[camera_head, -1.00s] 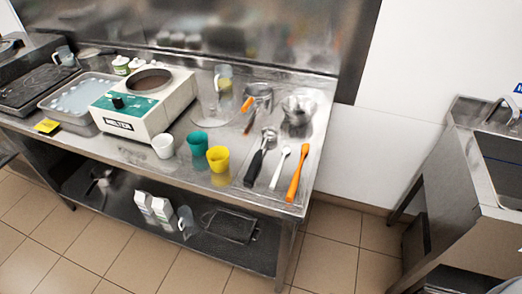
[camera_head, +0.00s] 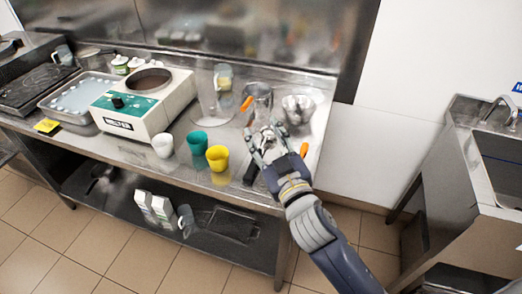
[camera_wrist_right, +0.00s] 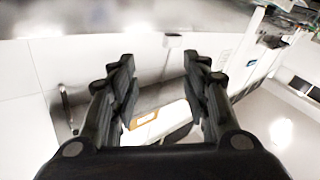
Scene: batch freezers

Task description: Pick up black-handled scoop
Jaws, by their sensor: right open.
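The black-handled scoop (camera_head: 250,173) lies on the steel table in the head view, near the front right. Its black handle end shows to the left of my right gripper, and much of the rest is hidden behind the gripper. My right gripper (camera_head: 262,135) is open over the scoop area; I cannot tell whether it touches anything. In the right wrist view the two dark fingers (camera_wrist_right: 158,85) are apart with no scoop visible between them. My left gripper is not in view.
An orange-handled tool (camera_head: 304,150) is partly covered by my right arm. A yellow cup (camera_head: 217,158) and a teal cup (camera_head: 197,142) stand to the left. A sink (camera_head: 503,160) is at right.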

